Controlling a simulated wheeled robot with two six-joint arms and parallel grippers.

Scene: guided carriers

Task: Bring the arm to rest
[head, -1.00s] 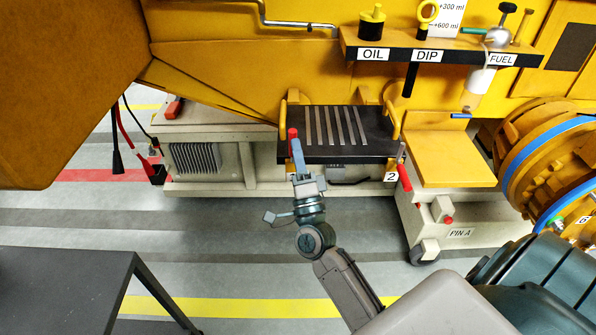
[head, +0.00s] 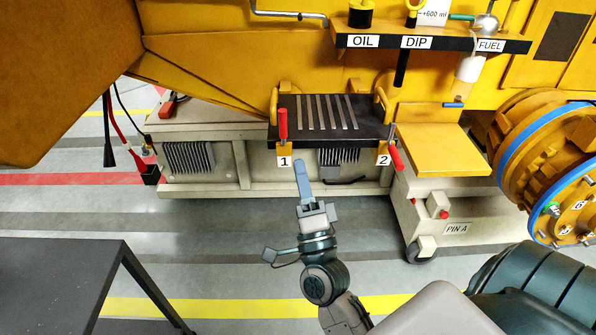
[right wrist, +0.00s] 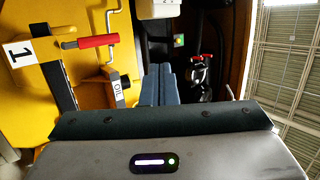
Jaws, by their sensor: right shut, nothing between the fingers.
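My right gripper (head: 302,181) is shut and empty, with its blue-grey fingers pointing up in the head view. It is in front of the yellow machine, below and a little right of the red lever marked 1 (head: 283,124), and apart from it. In the right wrist view the shut fingers (right wrist: 159,85) show in the middle, and the red lever (right wrist: 90,41) is to their upper left, sideways. My left gripper is not in view.
The black slotted step (head: 330,130) and the red lever marked 2 (head: 396,158) are on the machine ahead. A labelled shelf (head: 430,42) is above. A dark table (head: 60,285) stands at lower left. Striped floor lies between.

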